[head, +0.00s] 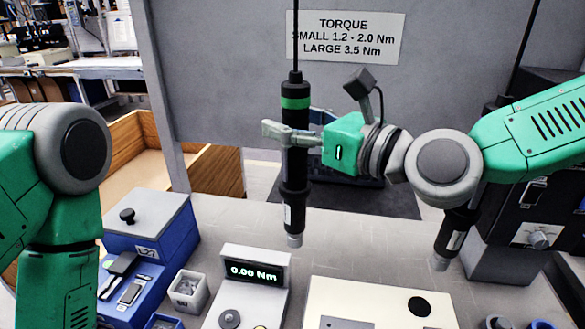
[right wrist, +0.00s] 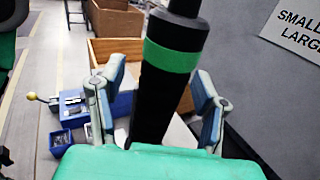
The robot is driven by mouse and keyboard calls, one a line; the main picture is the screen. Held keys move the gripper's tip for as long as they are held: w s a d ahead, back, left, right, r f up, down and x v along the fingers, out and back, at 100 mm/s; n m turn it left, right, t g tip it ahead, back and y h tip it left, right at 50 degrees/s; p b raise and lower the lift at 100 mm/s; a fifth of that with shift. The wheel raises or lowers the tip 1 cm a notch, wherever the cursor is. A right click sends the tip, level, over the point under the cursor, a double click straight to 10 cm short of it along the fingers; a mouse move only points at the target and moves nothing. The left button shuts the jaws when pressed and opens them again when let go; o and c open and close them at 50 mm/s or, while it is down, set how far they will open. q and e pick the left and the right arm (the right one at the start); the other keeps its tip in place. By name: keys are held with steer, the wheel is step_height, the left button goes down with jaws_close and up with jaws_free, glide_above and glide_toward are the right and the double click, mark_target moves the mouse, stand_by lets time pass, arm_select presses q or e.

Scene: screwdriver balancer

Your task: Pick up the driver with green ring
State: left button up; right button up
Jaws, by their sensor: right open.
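The driver with the green ring (head: 295,103) is black and hangs upright from a cable in the middle of the head view, its metal tip down above the table. My right gripper (head: 291,130) is open around its body, just below the ring. In the right wrist view, the driver (right wrist: 158,100) stands between the two blue-padded fingers, with a visible gap on each side. A second dark driver (head: 456,235) hangs at the right, partly hidden behind my right arm. My left arm is at the left edge; its gripper is out of view.
A torque display (head: 254,271) reading 0.00 Nm stands below the driver. A cream panel (head: 380,303) lies right of it. A blue box (head: 150,225) and small bins (head: 187,290) are at left. A grey wall with a torque sign (head: 346,38) is behind.

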steer(key=shift+d, duration=0.15)
steer(key=shift+c, duration=1.2)
steer(key=shift+d, duration=0.2)
jaws_close()
steer(key=shift+r, duration=0.1)
steer(key=shift+a, duration=0.1)
